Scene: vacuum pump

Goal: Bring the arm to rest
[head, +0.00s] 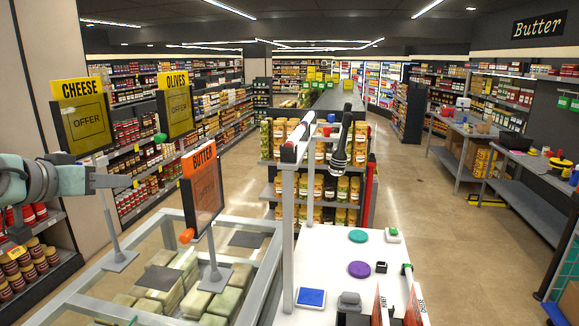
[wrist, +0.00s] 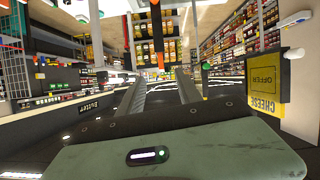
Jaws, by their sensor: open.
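My arm reaches in from the left edge of the head view, held level at about the height of the sign boards. My gripper (head: 128,181) is at its end and points right, left of the orange BUTTER sign (head: 203,185) and below the yellow CHEESE sign (head: 84,116). In the wrist view the two long grey fingers of my gripper (wrist: 162,82) stand apart with nothing between them. The wrist picture is upside down, and the CHEESE sign (wrist: 265,80) shows at its right.
A glass-topped case (head: 262,262) with wrapped blocks stands below the signs. A white counter (head: 335,265) holds a green disc (head: 358,236), a purple disc (head: 359,269) and a blue pad (head: 311,298). Stocked shelves line the left. Open floor (head: 410,215) lies right of the counter.

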